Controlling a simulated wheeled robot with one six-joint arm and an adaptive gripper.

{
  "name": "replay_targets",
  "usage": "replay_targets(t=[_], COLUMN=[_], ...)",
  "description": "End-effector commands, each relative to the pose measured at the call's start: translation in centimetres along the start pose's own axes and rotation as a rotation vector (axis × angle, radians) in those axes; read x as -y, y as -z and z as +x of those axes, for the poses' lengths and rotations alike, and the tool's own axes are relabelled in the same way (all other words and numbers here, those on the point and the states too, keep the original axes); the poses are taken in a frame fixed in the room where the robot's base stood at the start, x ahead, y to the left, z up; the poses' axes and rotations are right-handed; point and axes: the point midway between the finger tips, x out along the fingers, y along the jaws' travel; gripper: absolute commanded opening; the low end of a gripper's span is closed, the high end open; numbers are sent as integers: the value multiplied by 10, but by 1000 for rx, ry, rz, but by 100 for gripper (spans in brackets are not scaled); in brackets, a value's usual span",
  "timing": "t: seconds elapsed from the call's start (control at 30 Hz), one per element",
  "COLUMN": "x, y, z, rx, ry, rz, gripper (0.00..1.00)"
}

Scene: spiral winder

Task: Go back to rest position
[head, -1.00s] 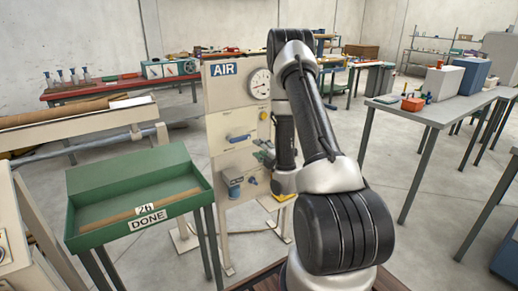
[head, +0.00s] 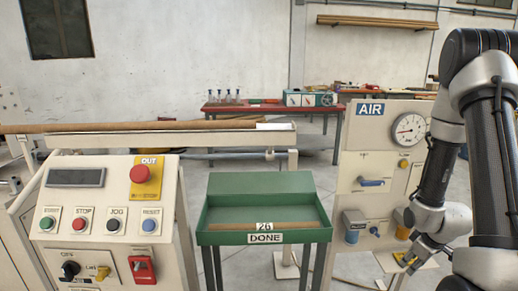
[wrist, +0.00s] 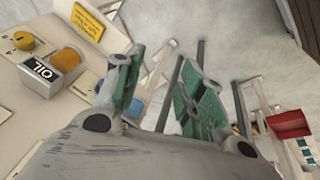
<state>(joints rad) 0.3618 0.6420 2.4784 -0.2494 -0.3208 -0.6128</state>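My gripper (head: 408,264) is low at the right of the head view, in front of the lower right part of the AIR panel. In the wrist view my gripper (wrist: 160,88) shows two fingers with green pads, spread apart with nothing between them. The arm stands folded along the right edge of the head view. The cream AIR panel (head: 352,215) carries a round gauge (head: 409,129), a blue lever (head: 371,183) and a yellow knob (head: 404,163). In the wrist view an orange-capped unit marked OIL (wrist: 48,75) is left of the fingers.
The control console (head: 106,178) with buttons is at the left. A green DONE tray (head: 262,238) on legs stands between console and panel. A long brown tube (head: 110,127) lies behind the console. A red workbench (head: 222,107) is farther back. Bare floor shows beyond.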

Motion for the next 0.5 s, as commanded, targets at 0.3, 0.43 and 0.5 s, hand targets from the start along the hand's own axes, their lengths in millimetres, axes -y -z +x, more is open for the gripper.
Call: replay_targets(t=[0.3,0.43,0.5], x=[48,74,87], y=[-21,-23,-24], z=[-175,-241,-272], rx=[347,389,387], ry=[85,91,93], rz=[473,580,615], gripper=[39,39,39])
